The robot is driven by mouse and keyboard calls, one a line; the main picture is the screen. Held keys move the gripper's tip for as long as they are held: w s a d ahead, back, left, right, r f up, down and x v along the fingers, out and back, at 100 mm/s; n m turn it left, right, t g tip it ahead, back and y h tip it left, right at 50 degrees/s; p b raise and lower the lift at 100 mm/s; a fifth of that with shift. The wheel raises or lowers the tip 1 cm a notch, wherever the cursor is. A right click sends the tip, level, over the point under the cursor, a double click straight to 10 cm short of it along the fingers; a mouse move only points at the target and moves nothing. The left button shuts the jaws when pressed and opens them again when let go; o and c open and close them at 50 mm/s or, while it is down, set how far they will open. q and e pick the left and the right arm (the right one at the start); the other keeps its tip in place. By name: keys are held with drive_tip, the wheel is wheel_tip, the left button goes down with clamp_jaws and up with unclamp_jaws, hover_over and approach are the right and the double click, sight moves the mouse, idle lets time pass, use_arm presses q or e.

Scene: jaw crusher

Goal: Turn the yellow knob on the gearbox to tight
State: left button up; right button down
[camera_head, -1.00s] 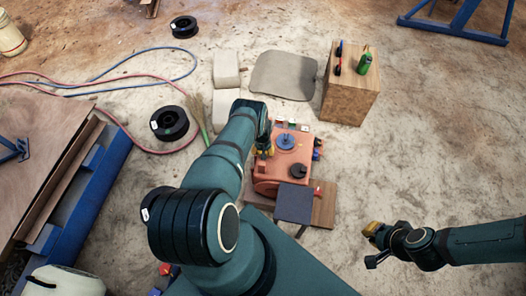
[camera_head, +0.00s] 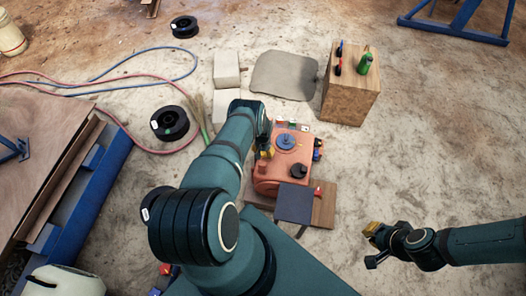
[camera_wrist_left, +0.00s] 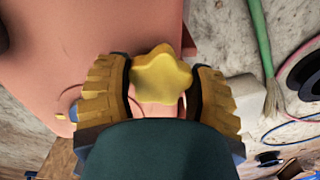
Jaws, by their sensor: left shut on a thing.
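The gearbox (camera_head: 272,178) is a salmon-orange housing on a wooden board, in the middle of the head view. It has a blue round part (camera_head: 286,142) and a black knob (camera_head: 298,171) on top. My left gripper (camera_head: 266,152) is at its left side, partly hidden by my arm. In the left wrist view the yellow star-shaped knob (camera_wrist_left: 161,72) sits between the two yellow ridged fingers, which are shut on it. The orange housing (camera_wrist_left: 75,45) lies behind it. No tight marking is legible. My right gripper (camera_head: 372,245) is away at the lower right, its fingers apart and empty.
A wooden box (camera_head: 350,98) with a green bottle (camera_head: 365,63) stands behind right. Pale blocks (camera_head: 227,68), a grey mat (camera_head: 284,76) and a broom (camera_head: 204,128) lie behind the gearbox. Black spools and hoses are at left. The floor at right is mostly clear.

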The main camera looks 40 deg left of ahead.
use_arm(q)
drive_tip(key=o, duration=1.2)
drive_tip(key=shift+r, duration=0.1)
wheel_tip(320, 180, up, 12)
drive_tip(key=s+d+r+h, duration=0.1)
drive_tip(key=d+r, duration=0.2)
drive_tip(key=d, duration=0.4)
drive_tip(key=s+d+r+t, duration=0.1)
drive_tip(key=d+r, duration=0.2)
drive_tip(key=d, duration=0.3)
drive_tip(key=s+d+r+h, duration=0.1)
drive_tip(key=d+r, duration=0.3)
drive_tip(key=d, duration=0.3)
drive_tip(key=s+d+r+m+h, duration=0.1)
drive_tip(key=s+d+r+h, duration=0.1)
drive_tip(key=s+d+r, duration=0.9)
drive_tip(key=shift+s+d+m+t, duration=0.35)
drive_tip(key=shift+d+m+t, duration=0.05)
drive_tip(key=shift+d, duration=0.4)
